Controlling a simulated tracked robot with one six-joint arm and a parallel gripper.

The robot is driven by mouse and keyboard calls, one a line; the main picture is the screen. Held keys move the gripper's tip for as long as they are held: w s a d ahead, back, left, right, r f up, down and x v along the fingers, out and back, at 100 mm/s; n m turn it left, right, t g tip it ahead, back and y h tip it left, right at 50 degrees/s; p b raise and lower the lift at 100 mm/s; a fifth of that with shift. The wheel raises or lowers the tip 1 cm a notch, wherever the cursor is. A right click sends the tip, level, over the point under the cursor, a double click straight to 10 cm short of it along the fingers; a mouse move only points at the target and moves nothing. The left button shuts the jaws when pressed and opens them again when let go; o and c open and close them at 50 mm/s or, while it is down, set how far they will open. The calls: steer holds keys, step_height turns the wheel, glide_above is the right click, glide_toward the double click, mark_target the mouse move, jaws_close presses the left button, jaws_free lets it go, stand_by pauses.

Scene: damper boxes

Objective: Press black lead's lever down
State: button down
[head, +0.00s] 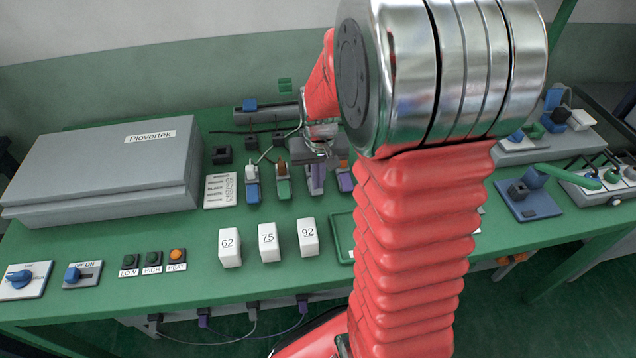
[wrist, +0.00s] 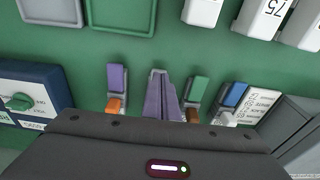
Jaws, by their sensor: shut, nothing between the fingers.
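A row of small lever connectors stands on the green bench: blue with a white plug (head: 252,190), green with a brown plug (head: 283,188), a purple one (head: 315,180), and a purple one with an orange plug (head: 345,178). The third, purple lever (wrist: 160,98) rises toward the camera in the wrist view, unlike its flatter neighbours. Its plug is hidden under my gripper, so I cannot see its lead's colour. My gripper (head: 318,146) is shut and empty, close above or behind that lever. I cannot tell whether it touches.
A label card (head: 220,191) lies left of the row, beside a large grey Plovertek box (head: 100,170). White numbered blocks (head: 268,242) stand in front. A blue device with a green knob (wrist: 25,100) is at the wrist view's left.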

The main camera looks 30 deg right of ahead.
steer(key=s+a+r, duration=0.1)
steer(key=s+r, duration=0.3)
steer(key=r, duration=0.7)
steer(key=shift+s+a, duration=0.25)
steer(key=shift+a, duration=0.15)
steer(key=s+a+r+n+t, duration=0.2)
steer(key=s+a+r, duration=0.1)
steer(key=s+a, duration=0.2)
steer(key=s+a+r+n+t, duration=0.2)
steer(key=s+a, duration=0.4)
steer(key=a, duration=0.3)
steer(key=shift+s+r+y, duration=0.15)
steer(key=shift+r+y, duration=0.15)
steer(key=shift+r, duration=0.6)
steer(key=shift+a, duration=0.1)
